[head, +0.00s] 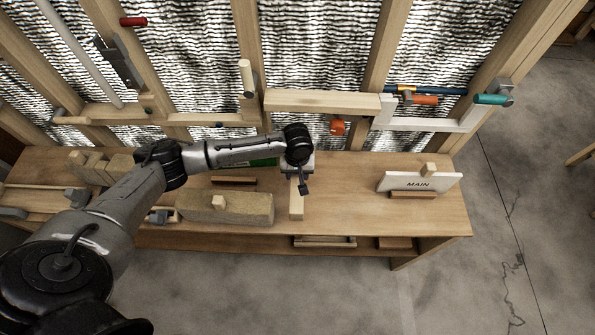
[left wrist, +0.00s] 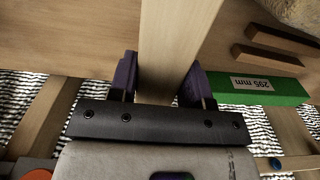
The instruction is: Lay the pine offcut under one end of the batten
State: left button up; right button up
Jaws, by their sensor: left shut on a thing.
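My left gripper (head: 298,178) is over the middle of the workbench, pointing down. It is shut on a straight pale wooden piece, which looks like the pine offcut (head: 296,205). In the left wrist view the purple fingers (left wrist: 158,85) stand on either side of this piece (left wrist: 168,45), which runs away from the gripper. I cannot tell whether it touches the bench. A horizontal pale timber across the wall studs may be the batten (head: 320,101); its identity is unsure. My right gripper is not in view.
The bench (head: 340,205) is clear between the held piece and the MAIN sign (head: 400,183). A rough tan block (head: 245,207) lies left of the held piece. A green piece labelled 295 mm (left wrist: 258,90) lies near the gripper.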

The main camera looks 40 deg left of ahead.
pick_arm(q)
jog(key=shift+r, duration=0.1)
jog(key=shift+r+p, duration=0.1)
jog(key=shift+p, duration=0.45)
jog(key=shift+f, duration=3.1)
jog(key=shift+f+b, duration=0.35)
jog(key=shift+f, duration=0.2)
jog(key=o, duration=1.1)
jog(key=shift+o, duration=0.5)
